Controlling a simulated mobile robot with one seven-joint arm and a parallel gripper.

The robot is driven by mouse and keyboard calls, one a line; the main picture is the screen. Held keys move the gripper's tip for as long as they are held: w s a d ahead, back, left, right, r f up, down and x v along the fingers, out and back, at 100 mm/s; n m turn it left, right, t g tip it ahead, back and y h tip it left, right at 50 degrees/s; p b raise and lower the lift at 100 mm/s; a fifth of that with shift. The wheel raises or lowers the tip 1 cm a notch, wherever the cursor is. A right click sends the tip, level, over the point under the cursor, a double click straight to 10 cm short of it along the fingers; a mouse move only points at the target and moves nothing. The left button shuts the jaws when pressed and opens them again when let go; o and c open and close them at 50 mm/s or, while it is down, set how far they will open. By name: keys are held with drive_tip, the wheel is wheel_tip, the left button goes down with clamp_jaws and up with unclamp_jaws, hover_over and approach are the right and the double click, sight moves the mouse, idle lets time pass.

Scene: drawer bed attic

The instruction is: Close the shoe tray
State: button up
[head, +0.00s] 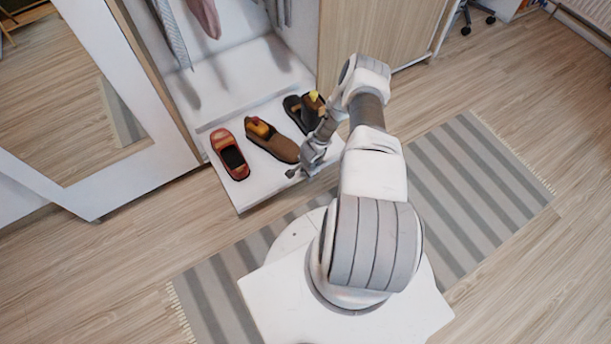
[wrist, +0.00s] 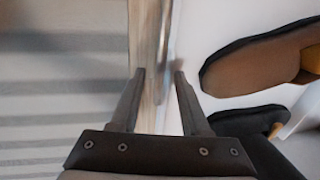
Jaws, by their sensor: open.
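The shoe tray (head: 247,196) is a white pull-out board at the bottom of the open wardrobe, and it sticks out over the floor. On it are a red shoe (head: 232,158), a brown shoe (head: 272,141) and a dark pair at the right, partly hidden by my arm. My gripper (head: 298,173) is at the tray's front edge, right of the middle. In the wrist view the two fingers (wrist: 160,73) are apart, with the tray's edge between or just beyond them. The tray's white top (wrist: 190,35) fills the right of that view. I cannot tell whether the fingers touch the edge.
A mirrored white door (head: 125,170) stands open at the left. Clothes (head: 205,15) hang above the tray. A grey striped rug (head: 465,190) lies under and right of my base. Wood floor is clear at the right and lower left.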

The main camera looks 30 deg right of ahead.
drive_tip(key=shift+w+f, duration=0.1)
drive_tip(key=shift+f, duration=0.1)
clamp_jaws()
idle(1.4)
